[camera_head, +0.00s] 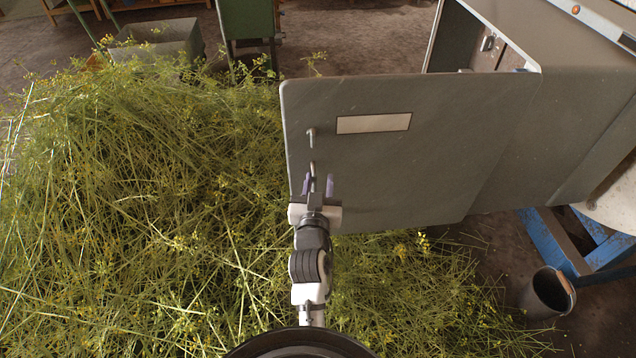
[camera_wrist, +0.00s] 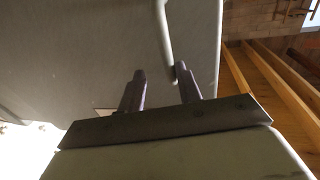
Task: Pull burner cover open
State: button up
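The burner cover (camera_head: 400,165) is a grey panel with a pale label plate, standing swung out from the grey housing at the right. It fills much of the wrist view (camera_wrist: 75,50). Its slim metal handle (camera_head: 311,139) is near the panel's left edge and also shows in the wrist view (camera_wrist: 163,30). My gripper (camera_head: 318,184) is at the lower end of the handle. In the wrist view my gripper (camera_wrist: 161,82) has its two purple fingers apart. The handle's end lies close to the right finger, and I cannot tell whether they touch.
The grey housing (camera_head: 570,100) stands open at the upper right on a blue frame (camera_head: 552,243). A dark bucket (camera_head: 547,294) is at the lower right. A large heap of cut herbs (camera_head: 140,200) covers the left and front. Bare floor (camera_head: 350,45) shows behind the cover.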

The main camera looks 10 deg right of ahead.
jog(key=shift+a, duration=0.2)
jog(key=shift+r, duration=0.2)
jog(key=p, duration=0.2)
send_near(320, 96)
jog(key=x, duration=0.4)
jog(key=shift+w+d, duration=0.1)
jog(key=shift+w, duration=0.2)
